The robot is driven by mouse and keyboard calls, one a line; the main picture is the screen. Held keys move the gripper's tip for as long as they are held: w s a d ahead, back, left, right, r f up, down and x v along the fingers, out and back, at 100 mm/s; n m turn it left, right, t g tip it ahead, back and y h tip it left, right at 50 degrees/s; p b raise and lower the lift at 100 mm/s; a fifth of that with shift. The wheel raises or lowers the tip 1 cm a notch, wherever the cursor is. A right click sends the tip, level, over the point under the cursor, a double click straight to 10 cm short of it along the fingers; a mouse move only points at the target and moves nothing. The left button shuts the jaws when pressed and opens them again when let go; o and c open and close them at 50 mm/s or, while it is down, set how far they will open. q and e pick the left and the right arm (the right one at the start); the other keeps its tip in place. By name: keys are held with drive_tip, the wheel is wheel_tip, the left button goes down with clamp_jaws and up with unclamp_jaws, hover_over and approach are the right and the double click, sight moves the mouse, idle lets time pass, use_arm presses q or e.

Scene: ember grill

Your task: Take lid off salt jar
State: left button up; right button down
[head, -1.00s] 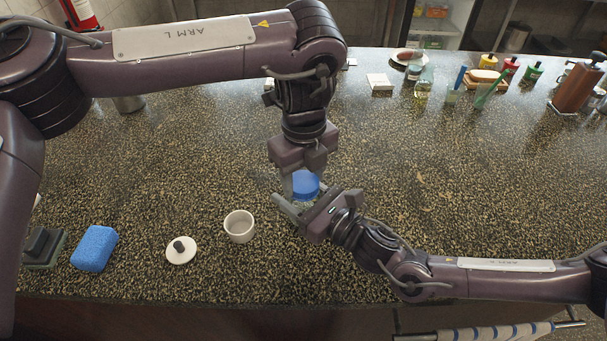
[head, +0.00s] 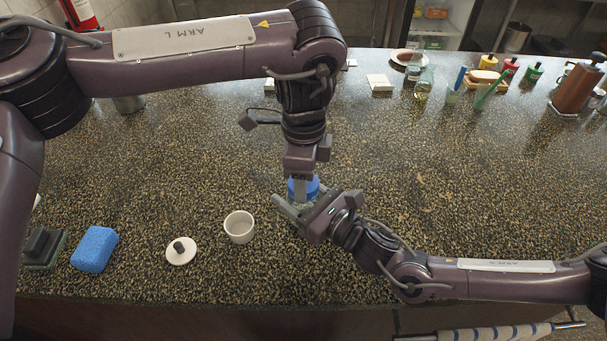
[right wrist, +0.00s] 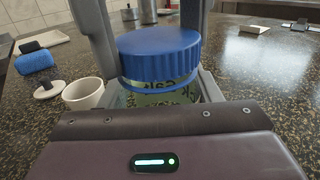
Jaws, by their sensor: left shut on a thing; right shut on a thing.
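The salt jar is a clear jar with a greenish printed label (right wrist: 160,96), topped by a ribbed blue lid (right wrist: 160,55). In the head view the blue lid (head: 296,188) shows only in part, behind my left gripper's fingers. My left gripper (head: 303,187) reaches down from above and is shut on the lid, one finger on either side in the right wrist view. My right gripper (head: 301,205) comes in from the right and is shut around the jar body below. The lid sits on the jar's top; I cannot tell how loose it is.
A white cup (head: 239,228), a small white lid with a dark knob (head: 180,251) and a blue sponge (head: 94,249) lie to the left. Bottles and a soap dish (head: 487,78) stand at the back right.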

use_arm(q)
drive_tip(key=shift+r, duration=0.1)
drive_tip(key=shift+r, duration=1)
drive_tip(key=shift+r, duration=2.05)
use_arm(e)
drive_tip(key=shift+r, duration=0.1)
drive_tip(key=shift+c, duration=1.9)
unclamp_jaws()
